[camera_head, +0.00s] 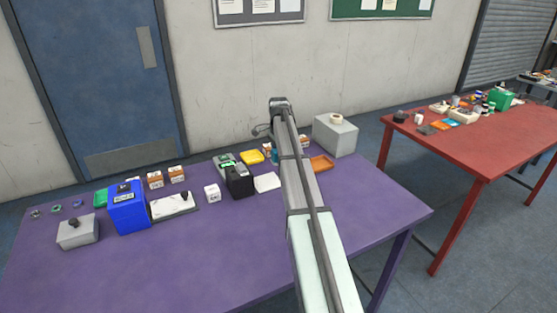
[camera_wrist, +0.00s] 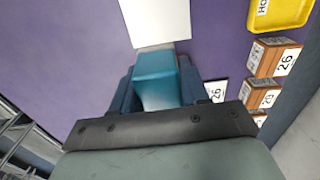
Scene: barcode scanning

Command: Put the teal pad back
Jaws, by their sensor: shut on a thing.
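The teal pad (camera_wrist: 154,64) is a block between the two dark fingers of my gripper (camera_wrist: 157,84) in the wrist view. My gripper is shut on it. In the head view only a small teal patch (camera_head: 275,157) shows beside my arm; the arm hides most of my gripper. A white sheet (camera_wrist: 155,20) lies on the purple table just beyond the pad in the wrist view. The same view does not show clearly whether the pad touches the table or hangs above it.
A yellow tray (camera_wrist: 282,12) and numbered brown boxes (camera_wrist: 273,62) stand to the right in the wrist view. In the head view, a black device (camera_head: 239,181), an orange tray (camera_head: 321,163) and a grey box (camera_head: 335,137) are near my arm. The purple table's front (camera_head: 190,270) is clear.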

